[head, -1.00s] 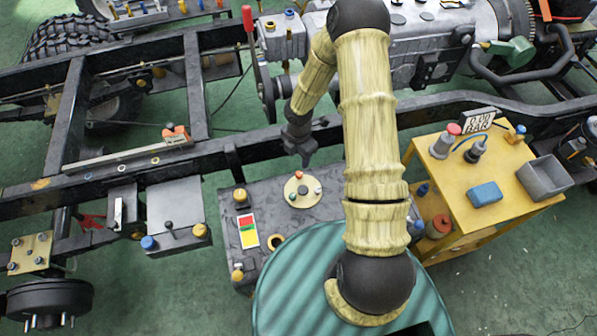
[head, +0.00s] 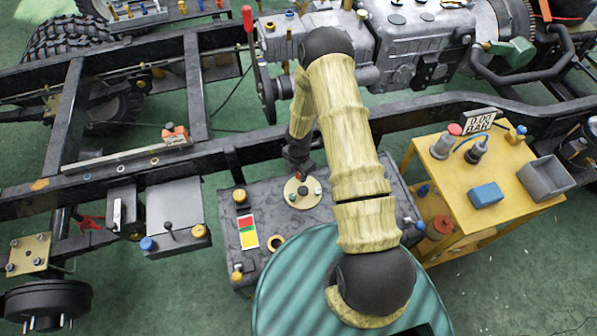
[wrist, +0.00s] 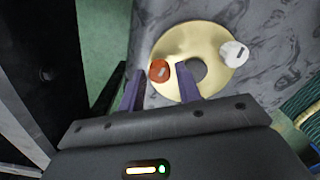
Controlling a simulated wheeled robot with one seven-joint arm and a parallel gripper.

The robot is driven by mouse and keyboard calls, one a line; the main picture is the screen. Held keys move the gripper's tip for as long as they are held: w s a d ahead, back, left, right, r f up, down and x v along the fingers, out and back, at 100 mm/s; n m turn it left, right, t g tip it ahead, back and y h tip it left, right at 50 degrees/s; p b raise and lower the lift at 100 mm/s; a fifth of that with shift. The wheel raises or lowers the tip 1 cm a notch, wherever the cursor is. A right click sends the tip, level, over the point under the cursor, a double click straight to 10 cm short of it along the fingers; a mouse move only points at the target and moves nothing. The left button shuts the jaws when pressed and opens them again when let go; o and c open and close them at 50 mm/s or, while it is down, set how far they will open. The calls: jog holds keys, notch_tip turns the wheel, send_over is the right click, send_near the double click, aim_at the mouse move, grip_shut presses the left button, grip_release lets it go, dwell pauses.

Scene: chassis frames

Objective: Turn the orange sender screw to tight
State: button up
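The orange sender screw (wrist: 159,70) is a small round orange-red head with a short pale mark on it. It sits on the rim of a round brass plate (wrist: 215,35) with a dark hole in its middle. My gripper (wrist: 158,84) is open over it, its two purple fingers apart, with the screw showing between the tips. I cannot tell whether they touch it. A white screw (wrist: 235,53) with a dark slot sits on the same plate. In the head view my gripper (head: 300,168) is low at the plate's (head: 290,187) far edge and largely hides the orange screw.
The plate lies on a dark grey tank (head: 330,217) with yellow-capped fittings and a red-yellow-green label (head: 248,232). The black chassis rail (head: 210,152) runs close behind my gripper. A yellow cart (head: 540,196) with a blue block (head: 486,195) stands to the right.

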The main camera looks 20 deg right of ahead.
grip_shut()
jog(key=shift+m, duration=0.5)
jog(key=m+b, duration=0.1)
jog(key=m, duration=0.1)
jog(key=shift+a+m, duration=0.1)
jog(key=shift+m, duration=0.3)
jog(key=m+b, duration=0.1)
jog(key=m, duration=0.3)
jog(key=shift+w, duration=0.15)
jog(key=m, duration=0.4)
jog(key=shift+b, duration=0.35)
jog(key=shift+m+b, duration=0.35)
jog(key=shift+m, duration=1.65)
